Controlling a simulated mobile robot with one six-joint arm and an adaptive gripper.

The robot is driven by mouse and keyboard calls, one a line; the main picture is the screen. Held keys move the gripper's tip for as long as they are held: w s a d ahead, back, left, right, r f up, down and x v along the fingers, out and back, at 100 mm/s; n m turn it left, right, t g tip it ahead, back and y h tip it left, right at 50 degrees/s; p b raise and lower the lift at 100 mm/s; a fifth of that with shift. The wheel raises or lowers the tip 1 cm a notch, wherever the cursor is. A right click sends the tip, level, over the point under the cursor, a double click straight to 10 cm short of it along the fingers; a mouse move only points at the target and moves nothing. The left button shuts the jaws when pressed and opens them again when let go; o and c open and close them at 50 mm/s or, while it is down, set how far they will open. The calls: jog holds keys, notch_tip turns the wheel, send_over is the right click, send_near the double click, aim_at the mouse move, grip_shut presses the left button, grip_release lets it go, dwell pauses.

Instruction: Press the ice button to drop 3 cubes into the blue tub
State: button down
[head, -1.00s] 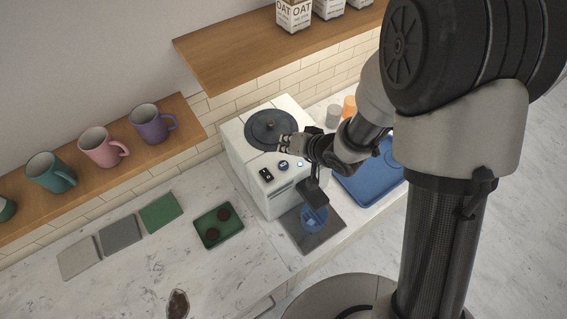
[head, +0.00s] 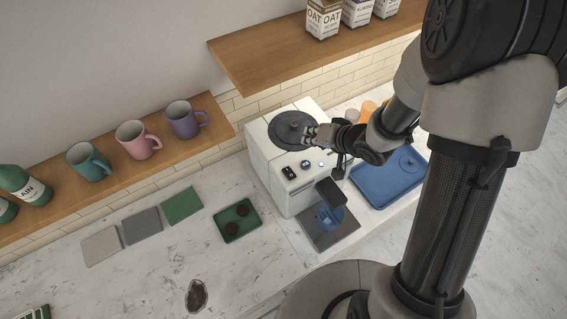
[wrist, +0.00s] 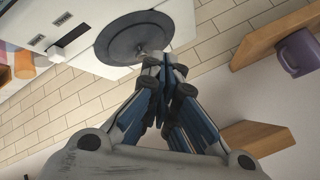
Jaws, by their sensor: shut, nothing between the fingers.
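The white machine (head: 268,170) has a round dark lid (head: 284,127) on top and a control panel on its front. I cannot read which control is for ice. The blue tub (head: 326,222) stands on a dark plate (head: 343,233) below the panel, partly hidden by my wrist part; its contents cannot be made out. My gripper (head: 308,134) is shut and empty by the lid's right side, above the panel. The wrist view shows its closed fingers (wrist: 156,62) near the lid (wrist: 133,36).
A blue tray (head: 380,190) and orange cups (head: 368,109) are right of the machine. A green tray (head: 249,226) with dark round pieces lies left. Mugs (head: 138,140) line the lower shelf. The upper shelf (head: 270,62) holds cartons.

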aim_at(308, 163)
jog(key=shift+d, duration=0.2)
jog(key=shift+f, duration=0.15)
notch_tip(308, 163, down, 9)
jog(key=b, duration=0.6)
jog(key=shift+r, duration=0.2)
dwell(1.1)
jog(key=shift+f+b, duration=0.45)
jog(key=shift+f+b, duration=0.35)
jog(key=shift+f, duration=0.15)
dwell(0.6)
jog(key=shift+r+p, duration=1)
